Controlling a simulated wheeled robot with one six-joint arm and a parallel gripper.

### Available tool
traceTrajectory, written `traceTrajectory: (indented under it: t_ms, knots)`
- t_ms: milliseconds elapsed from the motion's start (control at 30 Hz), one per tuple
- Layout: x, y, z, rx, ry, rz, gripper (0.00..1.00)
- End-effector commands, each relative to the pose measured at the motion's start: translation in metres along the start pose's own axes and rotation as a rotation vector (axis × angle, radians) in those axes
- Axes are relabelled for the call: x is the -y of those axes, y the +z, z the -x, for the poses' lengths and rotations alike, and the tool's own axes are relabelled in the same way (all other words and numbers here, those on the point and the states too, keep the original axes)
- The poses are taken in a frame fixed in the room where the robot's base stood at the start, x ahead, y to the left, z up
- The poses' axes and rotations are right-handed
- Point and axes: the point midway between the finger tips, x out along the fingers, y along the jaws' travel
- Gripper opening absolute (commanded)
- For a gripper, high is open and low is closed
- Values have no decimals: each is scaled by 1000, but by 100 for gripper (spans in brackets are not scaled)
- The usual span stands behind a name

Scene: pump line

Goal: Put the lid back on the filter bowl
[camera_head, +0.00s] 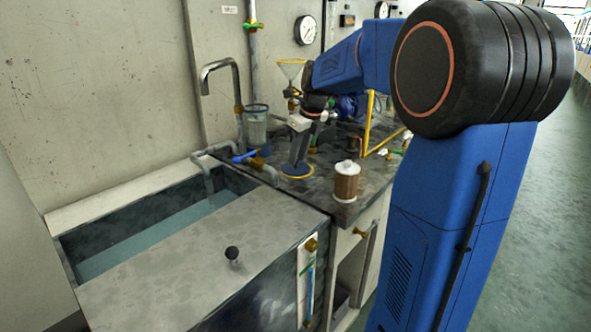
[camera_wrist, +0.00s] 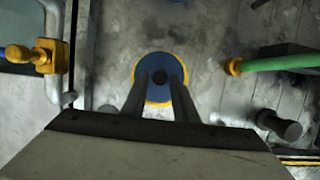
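A blue disc with a yellow rim (camera_head: 297,170), which looks like the lid, lies flat on the dark counter in the head view. A clear cup-like vessel (camera_head: 255,122), possibly the filter bowl, stands left of my gripper by the wall. What lies under the disc is hidden.
A brown cartridge with a white top (camera_head: 346,183) stands at the counter's front. A blue-handled valve and pipes (camera_head: 243,157) lie left, beside the open water basin (camera_head: 150,232). A glass funnel (camera_head: 291,69) rises behind my gripper. A green hose (camera_wrist: 280,63) lies right in the wrist view.

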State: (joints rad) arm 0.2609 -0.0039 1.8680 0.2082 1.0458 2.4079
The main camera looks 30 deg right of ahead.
Motion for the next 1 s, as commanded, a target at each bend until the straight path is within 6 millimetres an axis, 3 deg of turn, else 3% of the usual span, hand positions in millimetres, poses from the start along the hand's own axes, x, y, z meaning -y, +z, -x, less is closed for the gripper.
traceTrajectory:
  t_ms: [33, 100, 1000]
  knots:
    - [0, 0, 0, 0, 0, 0, 13]
    - [0, 0, 0, 0, 0, 0, 3]
    - [0, 3, 9, 1, -1, 0, 2]
